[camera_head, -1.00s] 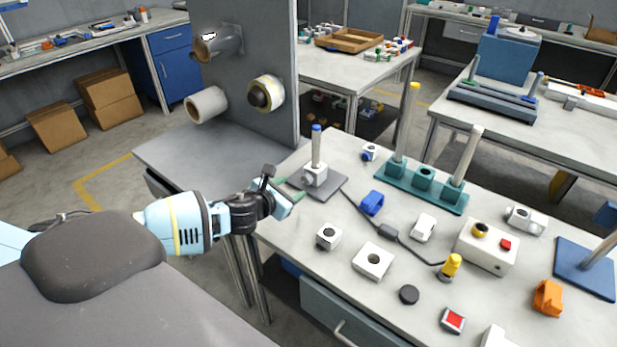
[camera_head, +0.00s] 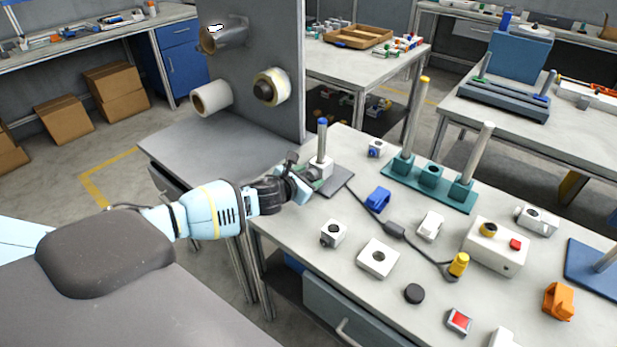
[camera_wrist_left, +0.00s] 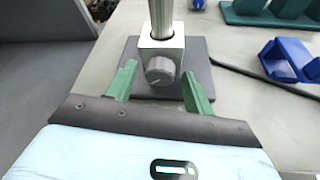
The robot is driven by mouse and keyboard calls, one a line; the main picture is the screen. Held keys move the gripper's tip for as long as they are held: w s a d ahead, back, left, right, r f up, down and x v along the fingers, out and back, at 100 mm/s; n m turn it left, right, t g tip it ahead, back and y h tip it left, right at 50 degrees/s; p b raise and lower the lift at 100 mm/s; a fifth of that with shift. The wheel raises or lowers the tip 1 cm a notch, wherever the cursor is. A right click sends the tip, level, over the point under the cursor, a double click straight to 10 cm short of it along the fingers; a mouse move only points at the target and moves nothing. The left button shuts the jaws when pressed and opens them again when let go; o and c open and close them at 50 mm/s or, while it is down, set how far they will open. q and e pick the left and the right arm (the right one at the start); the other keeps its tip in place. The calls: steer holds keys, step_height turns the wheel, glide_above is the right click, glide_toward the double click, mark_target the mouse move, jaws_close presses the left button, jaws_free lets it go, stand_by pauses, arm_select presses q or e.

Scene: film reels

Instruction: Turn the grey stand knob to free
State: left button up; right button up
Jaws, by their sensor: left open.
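The grey stand has a dark square base (camera_head: 338,183), a light block (camera_head: 325,164) and an upright post with a blue top (camera_head: 322,135). In the left wrist view, the round grey knob (camera_wrist_left: 160,71) sits on the near face of the block (camera_wrist_left: 162,44). My left gripper (camera_wrist_left: 160,82) is open. Its two green fingers stand on either side of the knob, apart from it, with the knob between and slightly beyond the tips. In the head view, the left gripper (camera_head: 308,178) is at the stand's near left side and hides the knob. My right gripper is not in view.
A blue clip (camera_head: 378,198), a white block with a hole (camera_head: 378,258) and a cable lie right of the stand. A teal base (camera_head: 431,188) with posts stands behind. A grey upright panel (camera_head: 255,90) with rolls rises to the left.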

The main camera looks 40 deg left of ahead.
arm_select(q)
steer(key=c, duration=1)
steer(key=shift+o, duration=0.2)
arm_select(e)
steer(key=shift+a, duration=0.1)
